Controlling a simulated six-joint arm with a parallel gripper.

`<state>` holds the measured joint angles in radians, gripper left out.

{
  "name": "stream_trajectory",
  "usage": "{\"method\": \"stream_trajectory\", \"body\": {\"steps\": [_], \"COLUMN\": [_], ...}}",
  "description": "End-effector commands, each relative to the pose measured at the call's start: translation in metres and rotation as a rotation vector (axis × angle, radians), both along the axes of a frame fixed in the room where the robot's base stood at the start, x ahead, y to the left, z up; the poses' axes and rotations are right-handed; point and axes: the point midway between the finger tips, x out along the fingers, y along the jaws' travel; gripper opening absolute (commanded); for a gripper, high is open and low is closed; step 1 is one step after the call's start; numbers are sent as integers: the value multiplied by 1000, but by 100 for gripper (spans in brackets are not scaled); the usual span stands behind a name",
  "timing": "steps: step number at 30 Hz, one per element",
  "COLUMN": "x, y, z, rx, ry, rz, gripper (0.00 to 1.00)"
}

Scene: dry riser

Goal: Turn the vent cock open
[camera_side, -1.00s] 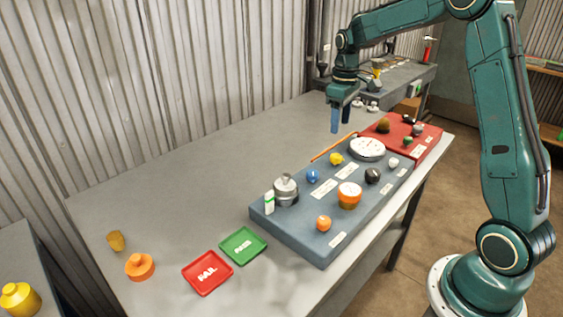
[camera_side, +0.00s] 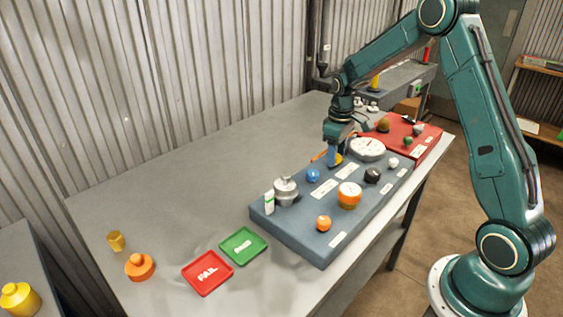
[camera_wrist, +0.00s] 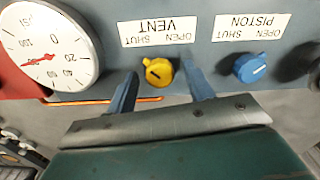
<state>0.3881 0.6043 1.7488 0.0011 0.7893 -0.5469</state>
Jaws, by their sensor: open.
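The vent cock is a yellow knob (camera_wrist: 158,72) on the blue-grey panel (camera_side: 307,234), beside a label (camera_wrist: 158,31) reading VENT, OPEN and SHUT. In the wrist view my gripper (camera_wrist: 158,82) is open, with one blue finger on each side of the knob. The fingers look apart from it. A dark mark shows on the knob's face; I cannot tell its exact setting. In the side view my gripper (camera_side: 334,163) is low over the panel and hides most of the yellow knob (camera_side: 339,159).
A blue knob (camera_wrist: 250,68) labelled PISTON sits close by the gripper. A round white gauge (camera_wrist: 46,46) is on its other side. An orange-capped fitting (camera_side: 349,195) and a metal fitting (camera_side: 286,190) stand on the panel. Red (camera_side: 207,273) and green (camera_side: 243,246) trays lie at the front.

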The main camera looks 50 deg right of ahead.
Motion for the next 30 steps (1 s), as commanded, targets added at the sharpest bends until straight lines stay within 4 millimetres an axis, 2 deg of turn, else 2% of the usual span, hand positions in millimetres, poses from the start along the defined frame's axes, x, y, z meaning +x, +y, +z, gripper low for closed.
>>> {"method": "stream_trajectory", "body": {"steps": [5, 9, 12, 23, 30], "x": [0, 0, 0, 0, 0], "y": [0, 0, 0, 0, 0], "z": [0, 0, 0, 0, 1], "rx": [0, 0, 0, 1, 1], "ry": [0, 0, 0, 0, -2], "rz": [0, 0, 0, -37, -149], "gripper": [50, 23, 8, 8, 8]}}
